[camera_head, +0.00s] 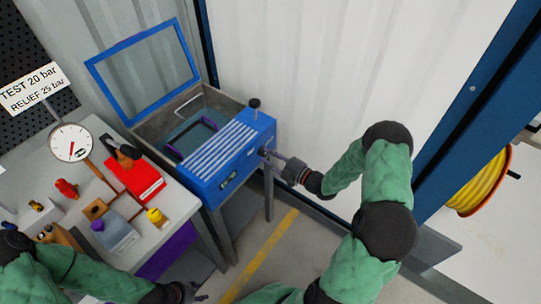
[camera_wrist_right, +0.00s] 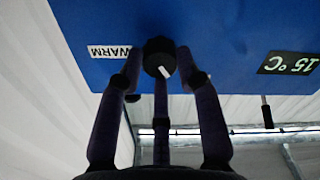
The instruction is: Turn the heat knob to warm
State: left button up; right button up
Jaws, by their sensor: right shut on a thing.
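The heat knob (camera_wrist_right: 159,48) is a small black knob on the blue panel (camera_wrist_right: 210,25) of the blue unit (camera_head: 228,158). A white mark on the knob shows at its lower edge in the wrist view. A white WARM label (camera_wrist_right: 108,52) is left of the knob, upside down. My right gripper (camera_head: 270,157) reaches the unit's right end. In the wrist view, its fingers (camera_wrist_right: 160,70) are shut around the knob. My left gripper (camera_head: 192,293) is low in the head view, away from the unit; its fingers are too small to judge.
A dark display (camera_wrist_right: 287,64) reads 15 °C upside down. The blue unit sits on a metal tank with a raised blue-framed lid (camera_head: 145,72). A bench (camera_head: 187,198) with a gauge (camera_head: 71,142) and fittings stands at left. Floor is clear around the yellow line (camera_head: 262,250).

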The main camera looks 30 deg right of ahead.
jog(key=m+p, duration=0.2)
jog(key=m, duration=0.4)
jog(key=shift+s+f+m, duration=0.1)
jog(key=shift+m, duration=0.2)
jog(key=m+p, duration=0.2)
jog(key=m, duration=0.4)
jog(key=shift+a, duration=0.1)
jog(key=m+p, duration=0.2)
jog(key=m, duration=0.4)
jog(key=shift+a+f+m, duration=0.1)
jog(key=shift+m, duration=0.2)
jog(key=m+p, duration=0.2)
jog(key=m, duration=0.3)
jog(key=shift+s+a+m, duration=0.1)
jog(key=shift+m, duration=0.3)
jog(key=o, duration=1.1)
jog(key=shift+o, duration=0.2)
jog(key=shift+d, duration=0.2)
